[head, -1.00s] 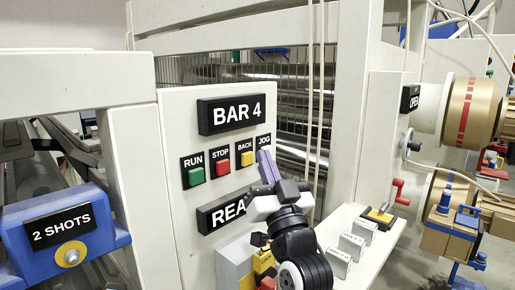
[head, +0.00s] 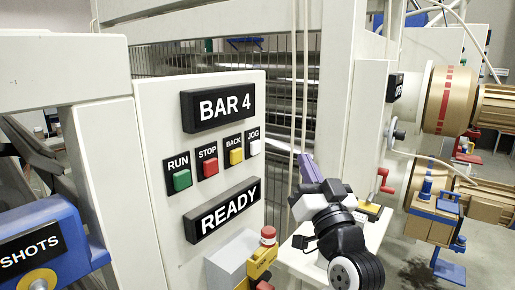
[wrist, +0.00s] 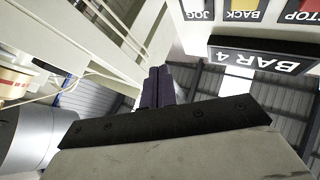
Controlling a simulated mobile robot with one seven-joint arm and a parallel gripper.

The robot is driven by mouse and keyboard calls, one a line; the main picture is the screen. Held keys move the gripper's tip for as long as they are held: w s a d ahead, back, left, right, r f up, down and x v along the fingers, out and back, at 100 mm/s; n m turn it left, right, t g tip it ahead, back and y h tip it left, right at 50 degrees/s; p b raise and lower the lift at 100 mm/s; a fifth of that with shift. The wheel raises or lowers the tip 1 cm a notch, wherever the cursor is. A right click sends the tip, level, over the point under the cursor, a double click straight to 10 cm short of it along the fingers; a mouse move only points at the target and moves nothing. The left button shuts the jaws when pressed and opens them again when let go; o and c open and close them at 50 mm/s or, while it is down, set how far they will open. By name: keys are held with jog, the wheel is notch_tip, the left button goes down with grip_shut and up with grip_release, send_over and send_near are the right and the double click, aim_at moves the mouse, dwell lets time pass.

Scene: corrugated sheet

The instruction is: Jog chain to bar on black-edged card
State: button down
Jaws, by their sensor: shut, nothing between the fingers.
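The panel (head: 150,180) carries a black sign (head: 218,105) reading BAR 4 and a lower sign (head: 222,210) reading READY. The white JOG button (head: 255,147) is at the right end of the button row, uncovered. In the wrist view the JOG label (wrist: 199,15) and BAR 4 sign (wrist: 265,57) appear upside down. My gripper (head: 304,160) has purple fingers, together and empty, pointing up, right of the panel in the head view. Its fingers also show in the wrist view (wrist: 158,85). No black-edged card is visible; my arm hides part of the shelf.
Green RUN (head: 182,179), red STOP (head: 210,167) and yellow BACK (head: 236,156) buttons sit left of JOG. A white shelf (head: 375,235) and red crank (head: 384,181) lie right. Cords hang behind my gripper.

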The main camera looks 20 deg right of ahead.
jog(key=w+a, duration=0.5)
jog(key=w, duration=0.1)
jog(key=shift+w+a+p, duration=0.15)
jog(key=shift+w+p, duration=0.2)
jog(key=shift+p, duration=0.1)
jog(key=shift+w+a, duration=0.1)
jog(key=shift+w, duration=0.05)
dwell(1.7)
jog(key=shift+w+a, duration=0.15)
jog(key=shift+w, duration=0.05)
jog(key=shift+w+a, duration=0.25)
jog(key=shift+w, duration=0.1)
dwell(0.7)
dwell(0.3)
jog(key=shift+s+d, duration=0.5)
jog(key=shift+s, duration=0.2)
jog(key=s+d, duration=0.1)
jog(key=s, duration=0.1)
jog(key=s+d+b, duration=0.1)
jog(key=s+d, duration=0.1)
dwell(0.4)
